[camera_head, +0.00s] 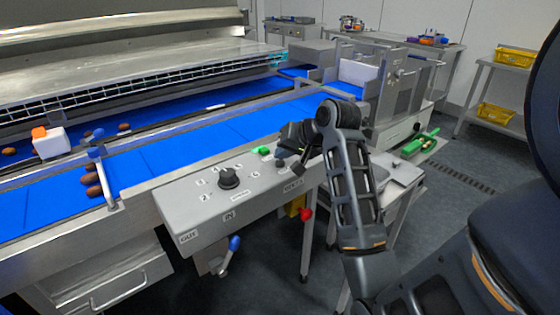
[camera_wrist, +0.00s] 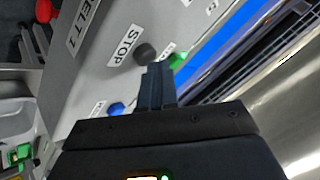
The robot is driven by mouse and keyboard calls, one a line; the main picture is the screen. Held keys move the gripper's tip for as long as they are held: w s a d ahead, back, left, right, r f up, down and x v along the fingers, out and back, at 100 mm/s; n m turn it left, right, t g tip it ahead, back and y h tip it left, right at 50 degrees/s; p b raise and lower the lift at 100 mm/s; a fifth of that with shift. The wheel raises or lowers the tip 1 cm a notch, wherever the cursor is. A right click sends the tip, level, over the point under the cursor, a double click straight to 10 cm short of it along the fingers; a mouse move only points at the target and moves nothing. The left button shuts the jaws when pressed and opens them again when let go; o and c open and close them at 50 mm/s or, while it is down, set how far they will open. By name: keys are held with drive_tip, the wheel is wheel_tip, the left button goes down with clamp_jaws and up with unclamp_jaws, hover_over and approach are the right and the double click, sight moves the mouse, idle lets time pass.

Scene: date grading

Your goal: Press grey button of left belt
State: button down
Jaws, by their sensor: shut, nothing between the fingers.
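A grey control panel (camera_head: 210,205) runs along the front of the near blue belt (camera_head: 185,152). In the wrist view the round dark grey button (camera_wrist: 146,53) sits beside the STOP label, next to a green button (camera_wrist: 178,60). The green button also shows in the head view (camera_head: 264,150). My gripper (camera_wrist: 157,68) is shut and empty, its fingertips just short of the grey button in the picture. I cannot tell whether they touch it. In the head view my gripper (camera_head: 298,164) is over the panel's right end, partly hiding the buttons there.
A black rotary knob (camera_head: 228,178) stands on the panel, left of my gripper. A blue button (camera_wrist: 116,108) is near the fingers. A red knob (camera_head: 306,214) and a blue-ended lever (camera_head: 234,243) are below the panel. Brown dates (camera_head: 93,184) lie on the belt at left.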

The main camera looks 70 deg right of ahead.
sight(283, 162)
drive_tip(key=shift+f, duration=0.2)
idle(0.5)
drive_tip(key=shift+r+p, duration=0.9)
drive_tip(key=shift+p, duration=0.25)
drive_tip(key=shift+r, duration=0.1)
wheel_tip(283, 162, up, 5)
drive_tip(key=p, duration=0.5)
idle(0.4)
